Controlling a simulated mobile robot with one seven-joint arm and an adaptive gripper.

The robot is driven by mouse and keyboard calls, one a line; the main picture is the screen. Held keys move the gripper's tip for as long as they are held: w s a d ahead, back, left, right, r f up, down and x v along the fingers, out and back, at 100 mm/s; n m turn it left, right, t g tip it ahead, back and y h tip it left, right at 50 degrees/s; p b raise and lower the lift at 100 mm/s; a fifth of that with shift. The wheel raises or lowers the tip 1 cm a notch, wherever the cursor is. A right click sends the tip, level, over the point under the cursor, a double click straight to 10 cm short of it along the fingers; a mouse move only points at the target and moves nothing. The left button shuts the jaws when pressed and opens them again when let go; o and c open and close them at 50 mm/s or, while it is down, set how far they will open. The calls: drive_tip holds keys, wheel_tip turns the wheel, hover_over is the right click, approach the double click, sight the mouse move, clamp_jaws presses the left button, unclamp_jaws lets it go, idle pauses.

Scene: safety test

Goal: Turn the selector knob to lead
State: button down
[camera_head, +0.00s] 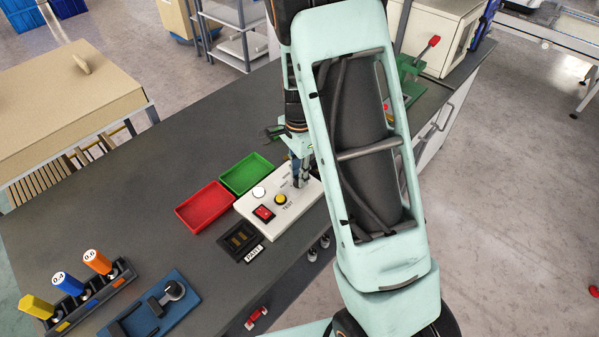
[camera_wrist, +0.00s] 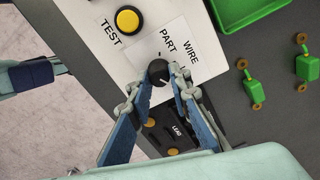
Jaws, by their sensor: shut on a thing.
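A white test panel (camera_head: 300,207) lies on the dark bench, and it also shows in the wrist view (camera_wrist: 98,42). The round black selector knob (camera_wrist: 157,71) sits on its face, beside printed words WIRE and PART. A small light mark shows on the knob; its exact pointing direction is hard to tell. My gripper (camera_wrist: 160,77) is shut on the knob, one blue finger on each side. In the head view my gripper (camera_head: 301,176) is at the panel's far right part, and the knob is hidden.
A black block labelled PART (camera_head: 239,240) is in front. Green wheeled parts (camera_wrist: 308,68) lie on the bench.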

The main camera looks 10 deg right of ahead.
idle(0.5)
drive_tip(key=c, duration=1.8)
unclamp_jaws()
drive_tip(key=shift+o, duration=0.2)
wheel_tip(320, 180, up, 12)
